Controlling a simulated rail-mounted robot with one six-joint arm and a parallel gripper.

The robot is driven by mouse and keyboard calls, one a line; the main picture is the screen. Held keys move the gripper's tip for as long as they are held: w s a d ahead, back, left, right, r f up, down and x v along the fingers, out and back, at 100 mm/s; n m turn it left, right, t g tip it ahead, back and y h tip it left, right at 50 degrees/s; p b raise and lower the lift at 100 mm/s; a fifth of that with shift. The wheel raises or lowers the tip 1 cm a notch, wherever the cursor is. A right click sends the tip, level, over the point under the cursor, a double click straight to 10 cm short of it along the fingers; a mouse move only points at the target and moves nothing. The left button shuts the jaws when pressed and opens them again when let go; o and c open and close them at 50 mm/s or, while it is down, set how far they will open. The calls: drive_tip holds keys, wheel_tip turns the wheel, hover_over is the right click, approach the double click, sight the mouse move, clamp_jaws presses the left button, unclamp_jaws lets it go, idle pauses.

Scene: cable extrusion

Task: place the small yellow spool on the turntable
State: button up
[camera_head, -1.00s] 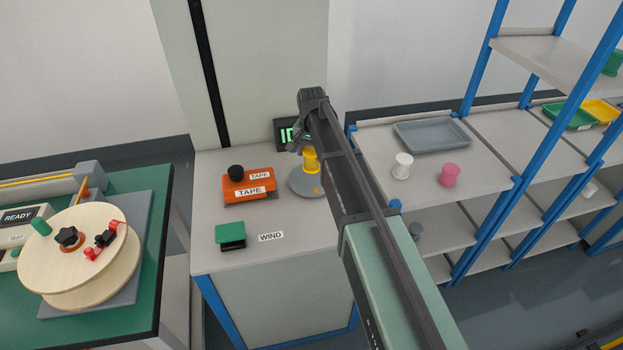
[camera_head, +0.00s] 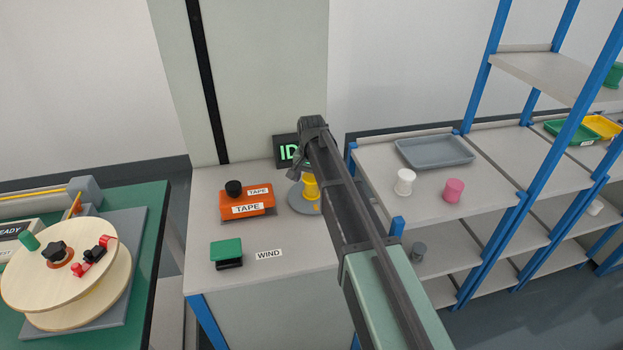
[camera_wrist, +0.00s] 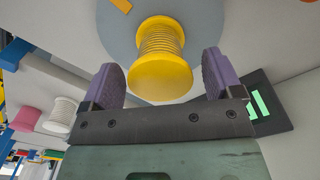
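The small yellow spool (camera_head: 311,187) stands on the grey round turntable (camera_head: 298,204) beside the small dark display. In the wrist view the spool (camera_wrist: 160,58) appears upright on the grey disc (camera_wrist: 115,40), away from its rim. My gripper (camera_wrist: 162,80) is above the spool, with a purple finger on each side and a visible gap between each finger and the spool. In the head view my arm hides the fingertips and the right part of the turntable.
An orange tape box (camera_head: 247,203) stands left of the turntable, with a green-topped wind button (camera_head: 227,252) in front. The display (camera_head: 288,152) is close behind. A shelf on the right holds a white spool (camera_head: 404,182), a pink spool (camera_head: 453,190) and a grey tray (camera_head: 434,152).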

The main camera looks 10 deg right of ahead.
sight(311, 177)
wheel_tip(311, 177, up, 13)
drive_tip(key=p, duration=1.3)
drive_tip(key=s+n, duration=0.6)
drive_tip(key=s, duration=2.1)
drive_tip(key=shift+s+f+n+b, duration=0.2)
drive_tip(key=shift+f+n+b, duration=0.1)
drive_tip(key=shift+f+b, duration=0.05)
